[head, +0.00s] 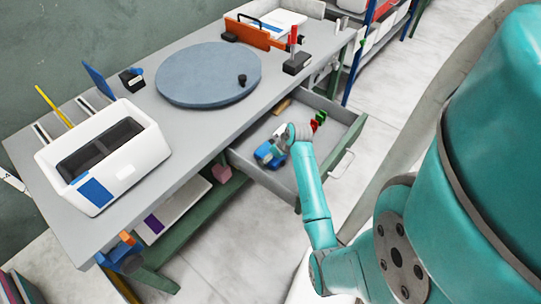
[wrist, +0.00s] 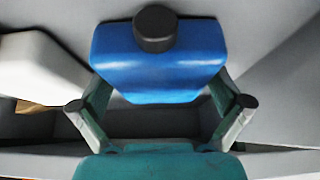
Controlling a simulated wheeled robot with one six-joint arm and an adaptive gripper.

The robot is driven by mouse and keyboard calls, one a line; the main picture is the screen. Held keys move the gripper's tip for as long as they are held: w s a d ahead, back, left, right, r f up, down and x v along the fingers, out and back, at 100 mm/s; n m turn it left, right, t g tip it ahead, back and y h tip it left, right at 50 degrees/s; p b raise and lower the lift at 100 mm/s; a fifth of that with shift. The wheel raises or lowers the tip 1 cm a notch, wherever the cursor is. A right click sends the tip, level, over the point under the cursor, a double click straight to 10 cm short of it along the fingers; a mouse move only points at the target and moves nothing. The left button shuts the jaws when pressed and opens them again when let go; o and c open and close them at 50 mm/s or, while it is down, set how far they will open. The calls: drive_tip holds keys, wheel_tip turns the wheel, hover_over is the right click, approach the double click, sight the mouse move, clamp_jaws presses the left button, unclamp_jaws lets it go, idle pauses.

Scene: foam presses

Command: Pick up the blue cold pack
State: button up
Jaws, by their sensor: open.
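The blue cold pack (head: 266,154) lies in the open drawer under the bench, partly hidden by my arm in the head view. In the wrist view the blue cold pack (wrist: 165,72) fills the upper middle, a glossy blue block with a round black cap on its top. My gripper (wrist: 161,104) is open, with one fingertip near each lower side of the pack. The fingers look close to its sides; I cannot tell whether they touch. In the head view my gripper (head: 280,147) is inside the drawer at the pack.
The drawer (head: 283,180) has walls close around my gripper. Small red and green items (head: 318,122) lie farther back in it. A white block (wrist: 38,68) stands left of the pack in the wrist view. The bench above holds a round grey disc (head: 208,74) and a white bin (head: 145,165).

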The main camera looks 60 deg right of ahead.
drive_tip(key=shift+c, duration=0.3)
drive_tip(key=c, duration=1.1)
drive_tip(key=shift+r, duration=0.1)
